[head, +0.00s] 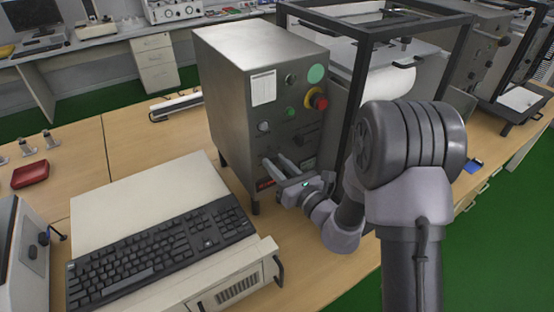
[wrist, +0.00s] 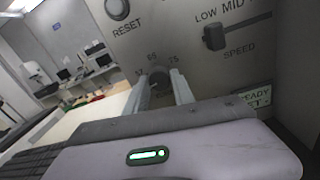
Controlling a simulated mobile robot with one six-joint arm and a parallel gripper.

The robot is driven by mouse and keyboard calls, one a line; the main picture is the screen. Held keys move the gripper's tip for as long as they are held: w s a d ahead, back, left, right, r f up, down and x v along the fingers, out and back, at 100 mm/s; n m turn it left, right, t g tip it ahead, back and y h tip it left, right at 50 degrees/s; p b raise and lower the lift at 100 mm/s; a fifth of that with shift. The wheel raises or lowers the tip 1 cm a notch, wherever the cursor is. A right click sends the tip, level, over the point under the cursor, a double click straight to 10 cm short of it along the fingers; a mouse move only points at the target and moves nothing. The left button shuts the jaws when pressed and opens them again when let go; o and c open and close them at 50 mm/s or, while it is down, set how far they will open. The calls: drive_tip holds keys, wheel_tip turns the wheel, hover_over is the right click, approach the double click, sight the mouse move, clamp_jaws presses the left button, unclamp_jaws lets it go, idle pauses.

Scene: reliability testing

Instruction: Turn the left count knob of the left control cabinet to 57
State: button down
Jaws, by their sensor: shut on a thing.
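The grey metal control cabinet (head: 232,95) stands on the wooden bench in the head view, its front panel facing my arm. My gripper (head: 276,161) reaches the lower left of that panel. In the wrist view my gripper (wrist: 162,90) is shut on the dark count knob (wrist: 159,75), one finger on each side.
A RESET button (wrist: 117,9) and a SPEED slider (wrist: 213,37) sit above the knob. A red emergency stop (head: 319,101) is higher on the panel. A black frame (head: 359,85) stands close right of the cabinet. A keyboard (head: 158,250) lies at the front left.

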drive_tip(key=m+p, duration=0.3)
drive_tip(key=m, duration=0.1)
drive_tip(key=shift+r+m, duration=0.1)
drive_tip(key=shift+m, duration=0.2)
drive_tip(key=shift+m+p, duration=1.2)
drive_tip(key=shift+m, duration=0.4)
drive_tip(key=c, duration=1.1)
unclamp_jaws()
drive_tip(key=shift+s, duration=0.1)
drive_tip(key=v, duration=1.7)
drive_tip(key=shift+s+a+f, duration=0.1)
drive_tip(key=shift+s+f, duration=0.1)
drive_tip(key=shift+f, duration=0.15)
